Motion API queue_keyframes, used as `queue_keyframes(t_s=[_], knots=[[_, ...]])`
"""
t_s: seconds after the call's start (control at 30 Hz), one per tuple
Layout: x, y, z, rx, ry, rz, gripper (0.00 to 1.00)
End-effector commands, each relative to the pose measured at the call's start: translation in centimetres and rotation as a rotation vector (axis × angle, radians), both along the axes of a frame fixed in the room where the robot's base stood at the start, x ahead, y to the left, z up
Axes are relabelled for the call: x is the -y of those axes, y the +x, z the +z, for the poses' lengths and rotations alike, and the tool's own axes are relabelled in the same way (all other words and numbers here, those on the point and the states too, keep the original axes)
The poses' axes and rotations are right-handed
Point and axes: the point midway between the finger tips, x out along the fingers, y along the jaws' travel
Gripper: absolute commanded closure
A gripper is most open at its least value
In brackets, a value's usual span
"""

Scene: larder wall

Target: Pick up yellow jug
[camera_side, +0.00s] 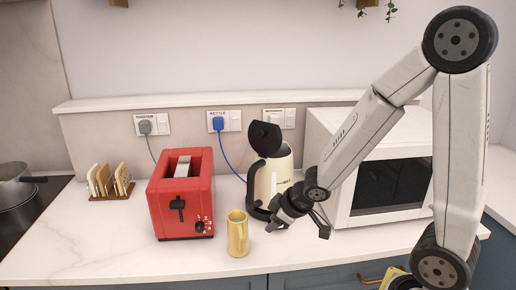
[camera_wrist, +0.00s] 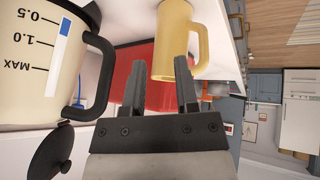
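The yellow jug (camera_side: 237,236) stands upright near the front edge of the worktop, in front of the red toaster and to its right. In the wrist view the jug (camera_wrist: 174,40) shows at the top centre, beyond the fingertips, with its handle on the right side. My gripper (camera_side: 297,232) is to the right of the jug in the side view, low over the worktop and apart from it. In the wrist view its two fingers (camera_wrist: 159,75) are spread with nothing between them.
The cream kettle (camera_side: 273,180), its dark lid raised, stands right behind my gripper and is close to it. The red toaster (camera_side: 181,200) is left of the jug. A white microwave (camera_side: 340,205) stands to the right. A toast rack (camera_side: 110,183) is at the left.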

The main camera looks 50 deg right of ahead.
Motion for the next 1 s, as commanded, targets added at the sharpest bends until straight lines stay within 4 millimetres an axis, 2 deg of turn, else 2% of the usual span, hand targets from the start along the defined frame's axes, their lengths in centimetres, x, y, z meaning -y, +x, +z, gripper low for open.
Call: queue_keyframes(t_s=[0.2, 0.5, 1.0], knots=[[-0.8, 1.2, 0.0, 0.096, 0.035, 0.183, 0.62], [-2.8, 0.9, 0.0, 0.152, 0.124, 0.392, 0.62], [-3.5, 1.0, -0.5, 0.156, 0.148, 0.436, 0.62]])
